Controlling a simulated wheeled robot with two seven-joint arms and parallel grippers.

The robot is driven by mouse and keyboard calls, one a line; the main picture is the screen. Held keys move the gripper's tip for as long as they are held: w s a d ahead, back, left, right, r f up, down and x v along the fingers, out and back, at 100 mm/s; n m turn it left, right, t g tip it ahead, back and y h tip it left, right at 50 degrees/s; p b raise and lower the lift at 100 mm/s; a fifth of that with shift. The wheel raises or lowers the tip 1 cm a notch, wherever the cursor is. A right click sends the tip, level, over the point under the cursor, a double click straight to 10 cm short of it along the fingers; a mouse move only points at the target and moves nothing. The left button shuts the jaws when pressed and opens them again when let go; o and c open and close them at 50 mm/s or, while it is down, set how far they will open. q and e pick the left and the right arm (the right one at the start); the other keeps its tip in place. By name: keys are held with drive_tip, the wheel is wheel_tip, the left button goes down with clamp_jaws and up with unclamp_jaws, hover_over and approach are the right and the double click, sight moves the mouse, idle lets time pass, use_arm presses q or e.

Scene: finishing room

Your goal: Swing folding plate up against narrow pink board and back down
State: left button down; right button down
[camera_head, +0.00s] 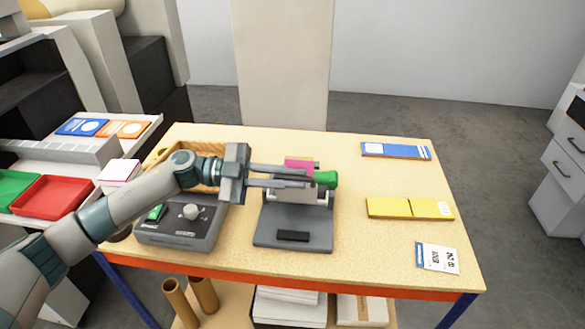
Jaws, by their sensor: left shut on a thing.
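A grey folding fixture stands in the middle of the table, with a flat base (263,232) and a black pad at its front. Its light grey folding plate (302,198) stands raised at the back of the base. The narrow pink board (300,162) shows just behind and above the plate, partly hidden by my fingers; I cannot tell whether they touch. A green-ended handle (326,180) sticks out at the plate's upper right. My left gripper (300,177) reaches in from the left and is shut on the handle; the fingers hide part of it. My right gripper is not in view.
A grey control box (178,238) with a knob and green switch stands under my left arm, before a wooden tray (206,143). A blue pack (395,150), yellow boards (408,208) and a white card (437,257) lie at the right, with bare tabletop between.

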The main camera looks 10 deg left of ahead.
use_arm(q)
drive_tip(key=shift+s+f+m, duration=0.3)
drive_tip(key=shift+s+m, duration=0.1)
drive_tip(key=shift+s, duration=0.1)
drive_tip(key=c, duration=1.8)
unclamp_jaws()
drive_tip(key=shift+a, duration=0.15)
